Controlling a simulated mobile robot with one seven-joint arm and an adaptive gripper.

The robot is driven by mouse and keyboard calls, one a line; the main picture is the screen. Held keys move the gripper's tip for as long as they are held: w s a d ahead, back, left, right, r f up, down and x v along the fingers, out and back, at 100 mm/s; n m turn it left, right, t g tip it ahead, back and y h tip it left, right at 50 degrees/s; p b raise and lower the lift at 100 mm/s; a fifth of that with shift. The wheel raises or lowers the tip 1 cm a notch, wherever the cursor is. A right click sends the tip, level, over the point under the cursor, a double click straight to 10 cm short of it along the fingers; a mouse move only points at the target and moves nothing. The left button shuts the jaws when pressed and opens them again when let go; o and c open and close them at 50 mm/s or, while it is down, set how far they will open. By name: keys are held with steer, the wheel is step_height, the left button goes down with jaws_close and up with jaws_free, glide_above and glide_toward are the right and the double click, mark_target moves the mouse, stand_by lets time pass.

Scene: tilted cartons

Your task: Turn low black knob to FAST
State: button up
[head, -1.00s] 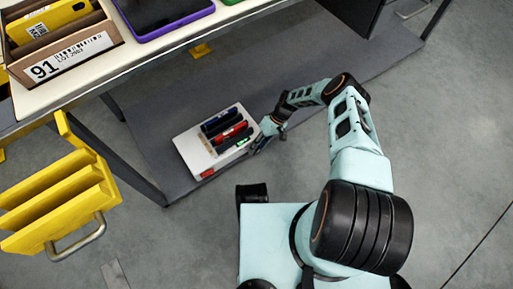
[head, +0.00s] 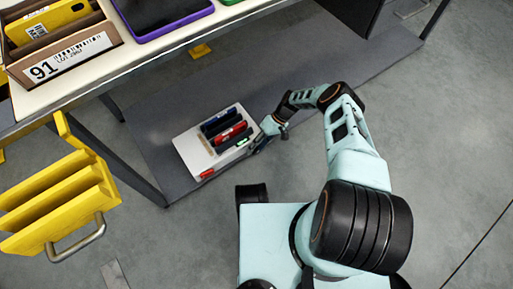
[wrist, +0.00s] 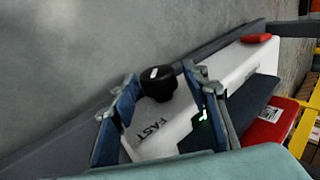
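The black knob (wrist: 158,84) has a white mark on its top and stands at the edge of a white unit (wrist: 225,68). The word FAST is printed on the white face beside it. My gripper (wrist: 160,76) is open, with one blue finger on each side of the knob. Small gaps seem to show between fingers and knob; contact is unclear. In the head view the white unit (head: 187,150) lies on the low grey shelf, and my gripper (head: 259,143) is at its right side. The knob is hidden there.
The unit carries dark blue and red blocks (head: 229,132) and a red piece (head: 207,173) at its front corner. The table (head: 90,78) with a carton (head: 65,60) overhangs behind. A yellow rack (head: 60,195) stands at left. Grey floor is clear at right.

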steer(key=v, duration=1.2)
stand_by(0.5)
